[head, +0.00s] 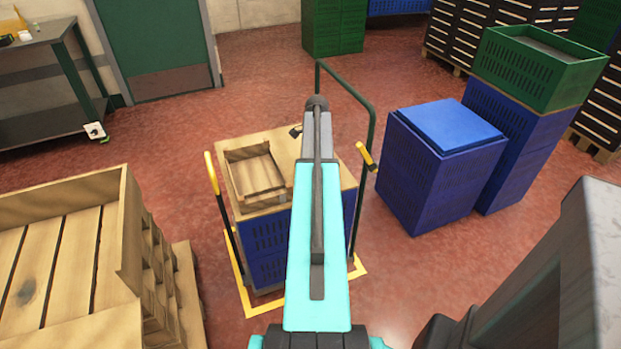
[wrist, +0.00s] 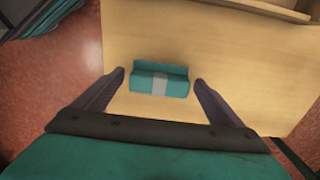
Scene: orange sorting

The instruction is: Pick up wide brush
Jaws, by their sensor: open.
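A teal block with a pale grey band across its middle, which looks like the wide brush (wrist: 173,82), lies on a light wooden top (wrist: 225,60) in the wrist view. My gripper (wrist: 160,77) is open. Its two fingers stand apart, one toward each end of the brush, with a gap on both sides. I cannot tell how high the fingers are above the wood. In the head view my arm crosses the wooden top (head: 283,141), and I cannot make out the brush there.
A shallow wooden box (head: 255,172) sits on the same top, above blue crates (head: 268,240) on a cart with upright handles. Stacked blue crates (head: 437,165) stand to the right. A large wooden crate (head: 60,250) stands at left. Red floor lies clear between them.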

